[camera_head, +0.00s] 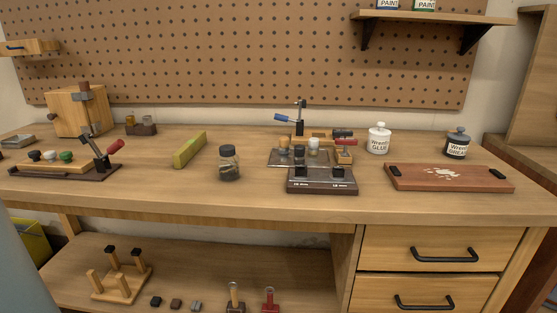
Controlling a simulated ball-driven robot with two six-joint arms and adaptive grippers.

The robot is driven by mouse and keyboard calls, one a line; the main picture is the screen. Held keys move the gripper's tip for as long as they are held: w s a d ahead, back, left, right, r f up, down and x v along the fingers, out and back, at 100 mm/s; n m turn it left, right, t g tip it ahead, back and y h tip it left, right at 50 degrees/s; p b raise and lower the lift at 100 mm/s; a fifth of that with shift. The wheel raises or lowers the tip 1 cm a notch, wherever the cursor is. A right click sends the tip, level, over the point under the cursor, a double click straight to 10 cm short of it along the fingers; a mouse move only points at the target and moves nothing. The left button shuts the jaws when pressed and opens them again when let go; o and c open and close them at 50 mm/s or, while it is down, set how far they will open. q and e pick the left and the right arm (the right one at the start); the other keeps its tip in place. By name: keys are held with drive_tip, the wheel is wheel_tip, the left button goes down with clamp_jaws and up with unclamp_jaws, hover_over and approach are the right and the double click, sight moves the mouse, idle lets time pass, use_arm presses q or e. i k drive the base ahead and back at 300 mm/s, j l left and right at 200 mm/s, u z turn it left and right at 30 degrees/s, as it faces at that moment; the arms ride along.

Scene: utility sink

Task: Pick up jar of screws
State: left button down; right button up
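The jar of screws (229,164) is a small clear jar with a dark lid and dark contents low inside. It stands upright near the middle of the wooden workbench top (200,201), a little back from its front edge. Neither of my grippers shows in the head view.
A yellow-green block (190,149) lies left of the jar. Glue jar (379,139), dark-lidded jar (457,144) and reddish board (449,178) are farther right. The bench in front of the jar is clear.

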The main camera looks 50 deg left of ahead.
sight(229, 169)
drive_tip(key=u, duration=1.95)
drive_tip(key=i+j+z, duration=0.2)
drive_tip(key=j, duration=0.2)
drive_tip(key=j+z, duration=0.15)
drive_tip(key=j, duration=0.25)
drive_tip(key=i+j+z, duration=0.2)
drive_tip(key=j, duration=0.25)
drive_tip(key=k, duration=0.1)
